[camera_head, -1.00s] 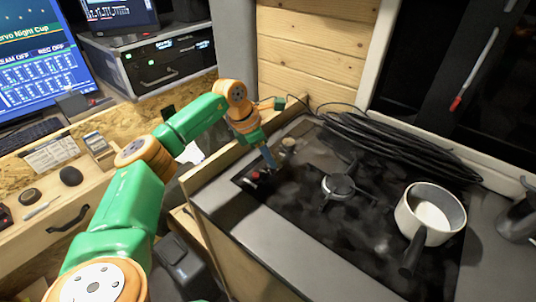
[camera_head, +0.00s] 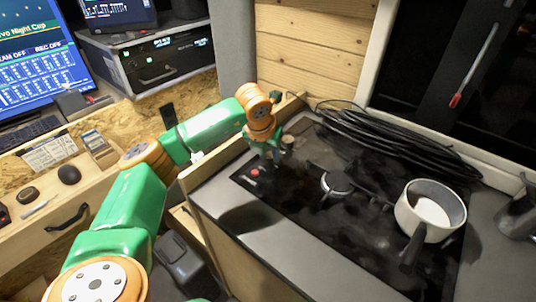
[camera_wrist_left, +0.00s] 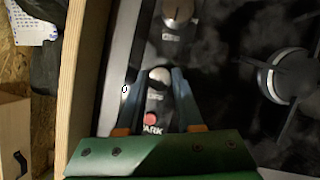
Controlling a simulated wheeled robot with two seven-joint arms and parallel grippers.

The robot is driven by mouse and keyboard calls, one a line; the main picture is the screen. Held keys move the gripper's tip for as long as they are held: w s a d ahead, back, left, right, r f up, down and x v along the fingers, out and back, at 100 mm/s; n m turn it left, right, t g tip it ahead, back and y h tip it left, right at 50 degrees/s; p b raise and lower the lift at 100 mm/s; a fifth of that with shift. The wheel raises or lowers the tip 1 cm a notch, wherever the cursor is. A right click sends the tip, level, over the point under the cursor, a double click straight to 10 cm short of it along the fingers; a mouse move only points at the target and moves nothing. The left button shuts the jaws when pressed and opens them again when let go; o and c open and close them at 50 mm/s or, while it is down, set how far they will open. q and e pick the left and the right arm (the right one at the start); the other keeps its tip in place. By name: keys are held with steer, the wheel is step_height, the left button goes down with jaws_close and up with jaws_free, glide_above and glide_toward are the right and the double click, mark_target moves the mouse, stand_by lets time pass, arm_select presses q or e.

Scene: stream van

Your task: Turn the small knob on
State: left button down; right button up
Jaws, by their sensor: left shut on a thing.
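My left gripper (camera_head: 274,160) reaches down to the back left corner of the black hob (camera_head: 310,215). In the left wrist view its two dark fingers (camera_wrist_left: 159,80) stand either side of the small round knob (camera_wrist_left: 158,76) and are shut on it. In the head view the gripper hides this knob. A larger knob (camera_wrist_left: 178,12) stands beyond it and also shows in the head view (camera_head: 288,142). A red button (camera_wrist_left: 149,118) lies between the finger bases, and it shows left of the gripper in the head view (camera_head: 255,172). My right gripper is not in view.
A burner (camera_head: 336,184) is right of the gripper. A white pot (camera_head: 430,212) with a dark handle stands at the hob's right. A coil of black cable (camera_head: 400,140) lies behind. A low wooden edge (camera_head: 215,166) runs along the left of the counter.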

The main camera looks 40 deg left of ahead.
mark_target(272, 170)
arm_select(q)
steer(key=n+y+b, duration=0.1)
steer(key=n, duration=0.3)
steer(key=shift+d+g, duration=0.1)
steer(key=shift+g, duration=0.2)
steer(key=shift+w+n+g+y, duration=0.1)
steer(key=shift+n+g+y, duration=0.35)
steer(key=shift+n, duration=0.75)
steer(key=c, duration=0.6)
jaws_free()
steer(key=shift+o, duration=0.2)
steer(key=b+v, duration=0.1)
steer(key=v, duration=0.6)
